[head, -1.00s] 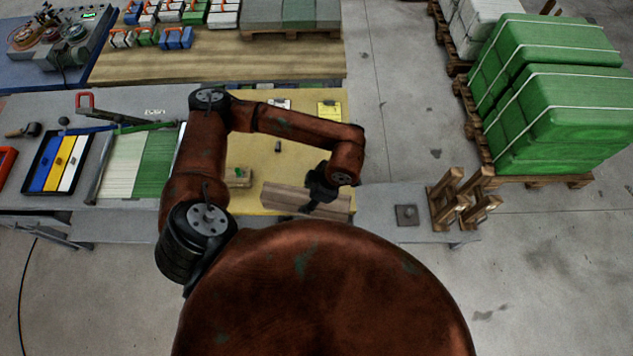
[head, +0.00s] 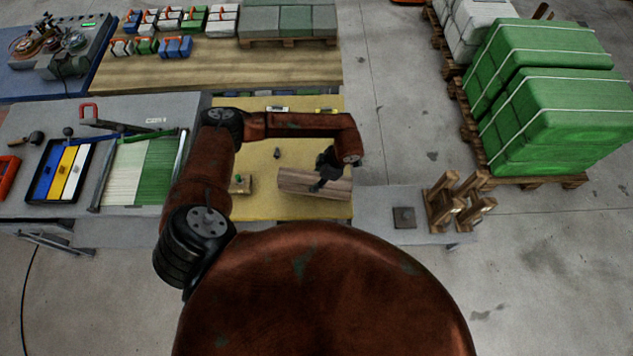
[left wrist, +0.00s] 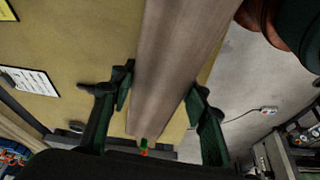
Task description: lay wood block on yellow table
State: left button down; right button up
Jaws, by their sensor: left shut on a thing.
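The wood block (head: 297,181) is a long brown beam lying crosswise over the front right part of the yellow table (head: 265,206). My left gripper (head: 324,179) is shut on the block, right of its middle. In the left wrist view the block (left wrist: 178,60) runs between the two fingers of the gripper (left wrist: 162,100), with the yellow table (left wrist: 75,45) behind it. The block's right end is near the table's right edge. I cannot tell whether its underside touches the table. My right gripper is not in view.
A small wooden piece with a green top (head: 239,184) sits left of the block. A small dark object (head: 277,153) stands behind it. A grey surface (head: 375,205) with a dark square plate (head: 404,217) and wooden stands (head: 455,205) adjoins on the right.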

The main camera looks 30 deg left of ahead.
pick_arm(q)
jog(key=shift+w+f+p, duration=0.15)
jog(key=shift+f+p, duration=0.45)
jog(key=shift+f, duration=1)
jog(key=c, duration=1.6)
grip_release()
jog(key=shift+f, duration=0.2)
jog(key=o, duration=0.5)
jog(key=shift+r, duration=0.1)
jog(key=shift+r, duration=0.15)
jog(key=shift+w+d+r, duration=0.1)
jog(key=shift+d+r, duration=0.05)
jog(key=shift+r, duration=0.2)
jog(key=b+v, duration=0.3)
jog(key=v, duration=0.8)
